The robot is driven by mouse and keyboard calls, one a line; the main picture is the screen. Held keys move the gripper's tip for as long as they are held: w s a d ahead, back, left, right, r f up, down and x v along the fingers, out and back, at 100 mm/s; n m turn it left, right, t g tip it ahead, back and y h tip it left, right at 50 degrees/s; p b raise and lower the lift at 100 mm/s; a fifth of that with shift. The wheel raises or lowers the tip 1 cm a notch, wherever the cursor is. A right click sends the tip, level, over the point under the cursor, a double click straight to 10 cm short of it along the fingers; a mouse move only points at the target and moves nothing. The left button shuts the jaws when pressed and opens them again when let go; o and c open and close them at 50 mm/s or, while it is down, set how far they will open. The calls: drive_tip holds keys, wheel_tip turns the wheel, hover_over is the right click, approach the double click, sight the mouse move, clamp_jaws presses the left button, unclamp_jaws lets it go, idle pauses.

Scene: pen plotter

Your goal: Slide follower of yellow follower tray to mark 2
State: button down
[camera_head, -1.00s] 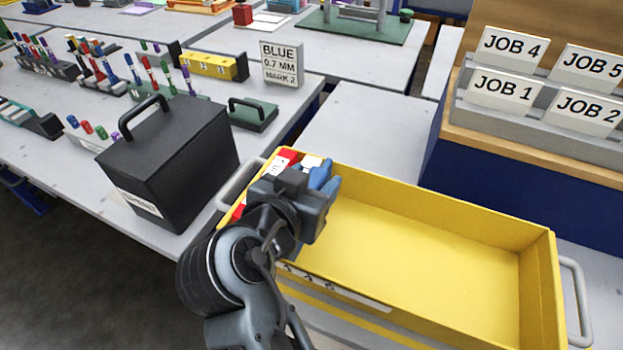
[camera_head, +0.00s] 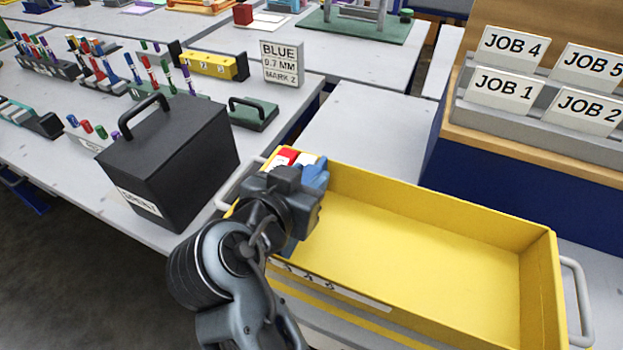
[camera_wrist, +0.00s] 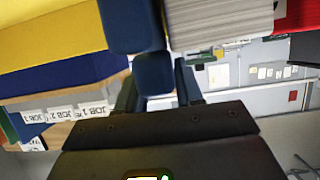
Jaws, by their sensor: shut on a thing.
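The yellow follower tray (camera_head: 440,225) lies in front of me, open at the top, with a numbered strip (camera_head: 330,287) along its near wall. My gripper (camera_head: 314,178) is at the tray's left end, its blue fingers low inside the tray. A red and white piece (camera_head: 287,157) shows just behind it. In the wrist view the fingers (camera_wrist: 147,52) are close together, shut beside a white ribbed stack (camera_wrist: 220,22) with red (camera_wrist: 295,14) beyond it. The follower between the fingers is mostly hidden, and its exact mark is not readable.
A black box with a handle (camera_head: 175,165) stands close left of the tray. A sign reading BLUE, 0.7 MM, MARK 2 (camera_head: 282,64) stands behind on the table. A rack of JOB cards (camera_head: 545,90) is at the right. The tray's middle and right are empty.

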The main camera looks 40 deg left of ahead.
drive_tip(key=c, duration=0.8)
unclamp_jaws()
drive_tip(key=shift+a, duration=0.1)
drive_tip(key=shift+v, duration=3.95)
drive_tip(key=shift+f, duration=0.1)
